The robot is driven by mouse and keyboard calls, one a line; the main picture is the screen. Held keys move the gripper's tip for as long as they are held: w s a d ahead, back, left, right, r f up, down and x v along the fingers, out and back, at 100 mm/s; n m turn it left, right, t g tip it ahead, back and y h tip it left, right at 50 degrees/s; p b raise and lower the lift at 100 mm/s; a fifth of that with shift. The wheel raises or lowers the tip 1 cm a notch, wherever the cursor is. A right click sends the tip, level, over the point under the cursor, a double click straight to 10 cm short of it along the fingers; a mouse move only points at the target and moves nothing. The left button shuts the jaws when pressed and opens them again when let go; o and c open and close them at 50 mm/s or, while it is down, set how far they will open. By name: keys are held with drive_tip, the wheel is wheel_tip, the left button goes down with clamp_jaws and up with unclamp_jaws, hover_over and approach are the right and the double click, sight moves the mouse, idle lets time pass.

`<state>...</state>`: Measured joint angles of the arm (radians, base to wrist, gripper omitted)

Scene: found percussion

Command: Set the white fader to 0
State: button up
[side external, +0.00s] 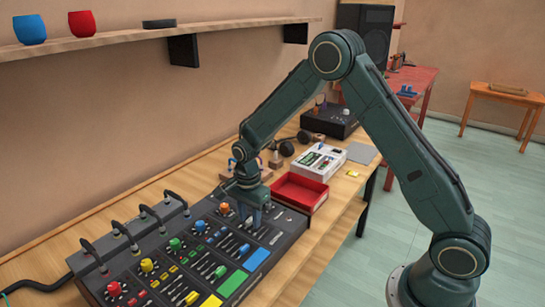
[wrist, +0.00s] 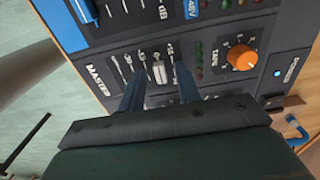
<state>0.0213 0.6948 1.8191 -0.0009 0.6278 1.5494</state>
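The white fader (wrist: 159,72) is a small pale cap on the MASTER strip of the black mixer (side external: 205,256). In the wrist view it sits between the two blue-grey fingers of my gripper (wrist: 160,78), with a gap showing on both sides. My gripper is open and low over the panel. In the side external view my gripper (side external: 250,212) is at the mixer's right end, and its fingers partly cover the fader there. The scale marks beside the fader are too small and partly hidden to read its setting.
An orange TAPE knob (wrist: 241,57) and small lights are right of the fader. A blue fader cap (wrist: 84,10) is at the upper left. A red tray (side external: 300,192) and a white device (side external: 318,161) stand beyond the mixer. Cables run along its back.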

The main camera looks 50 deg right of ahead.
sight(250, 219)
drive_tip(key=shift+r, duration=0.15)
wheel_tip(250, 219, up, 14)
drive_tip(key=shift+f, duration=0.2)
idle(0.6)
drive_tip(key=s+r+n+t, duration=0.3)
drive_tip(key=s+r+n, duration=0.5)
drive_tip(key=s+r, duration=0.4)
drive_tip(key=s+a+n+t, duration=0.1)
drive_tip(key=s+n+t, duration=0.1)
drive_tip(key=s+n, duration=0.8)
drive_tip(key=s, duration=0.6)
drive_tip(key=shift+s+t, duration=0.3)
drive_tip(key=shift+s, duration=0.05)
